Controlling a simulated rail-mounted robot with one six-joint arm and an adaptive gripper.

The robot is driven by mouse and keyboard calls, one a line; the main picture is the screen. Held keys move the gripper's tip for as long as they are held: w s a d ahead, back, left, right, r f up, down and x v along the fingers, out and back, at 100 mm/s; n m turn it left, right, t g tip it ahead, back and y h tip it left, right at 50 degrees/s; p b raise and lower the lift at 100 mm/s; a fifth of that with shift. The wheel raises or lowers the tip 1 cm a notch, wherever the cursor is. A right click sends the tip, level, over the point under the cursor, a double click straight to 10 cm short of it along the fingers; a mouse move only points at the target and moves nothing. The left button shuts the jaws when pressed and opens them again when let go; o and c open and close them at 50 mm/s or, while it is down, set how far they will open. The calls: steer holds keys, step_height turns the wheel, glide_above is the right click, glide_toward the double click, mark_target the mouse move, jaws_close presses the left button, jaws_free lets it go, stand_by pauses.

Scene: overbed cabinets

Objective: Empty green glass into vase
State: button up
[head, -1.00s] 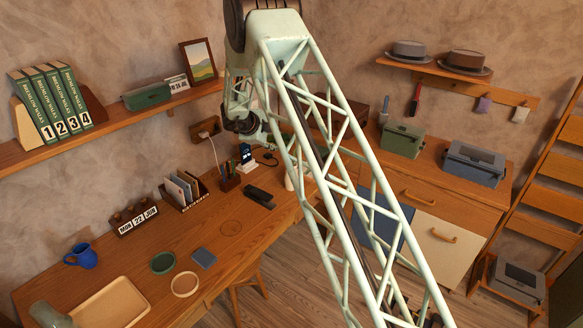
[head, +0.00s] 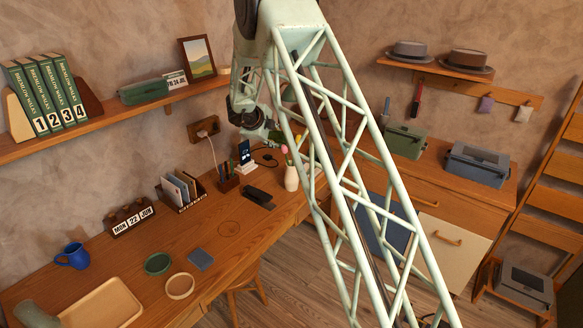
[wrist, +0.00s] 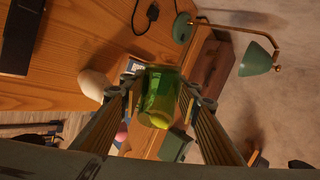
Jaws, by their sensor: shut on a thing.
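My gripper (wrist: 158,96) is shut on the green glass (wrist: 155,80), seen between its two fingers in the wrist view. The glass is see-through, and a yellow-green patch shows at its lower end; I cannot tell whether that is its contents or something behind it. The pale vase (head: 291,178) stands upright on the desk's right end in the head view, with pink and yellow tulips. It shows in the wrist view (wrist: 95,84) just left of the gripper, apart from the glass. In the head view I cannot make out the glass behind my arm.
A phone on a stand (head: 245,155), a pen holder (head: 228,180) and a black stapler (head: 258,197) are left of the vase. A green lamp (wrist: 260,58) and a brown case (wrist: 211,64) show in the wrist view. The desk's middle (head: 215,230) is mostly clear.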

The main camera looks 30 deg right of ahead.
steer(key=shift+d+r+b, duration=0.1)
steer(key=shift+r+b, duration=0.05)
steer(key=shift+b, duration=0.7)
steer(key=shift+b, duration=0.65)
steer(key=m+t+y+b, duration=0.1)
steer(key=b, duration=0.4)
steer(key=shift+s+d, duration=0.15)
steer(key=shift+d, duration=0.05)
steer(key=shift+r+b, duration=0.35)
steer(key=shift+r, duration=0.05)
steer(key=shift+s+d+r+t+b, duration=0.2)
steer(key=shift+t+b, duration=0.3)
steer(key=shift+b, duration=0.6)
steer(key=shift+r+m+y, duration=0.15)
steer(key=shift+m+y, duration=0.25)
steer(key=shift+a+f, duration=0.2)
steer(key=shift+f, duration=0.2)
steer(key=p, duration=0.3)
steer(key=shift+w+a+n+g+h, duration=0.1)
steer(key=shift+a+n+g+h, duration=0.05)
steer(key=shift+n+g+h, duration=0.2)
steer(key=p, duration=0.3)
steer(key=shift+a+f+n+g+p, duration=0.15)
steer(key=shift+f+n+g+p, duration=0.1)
steer(key=shift+g+p, duration=0.1)
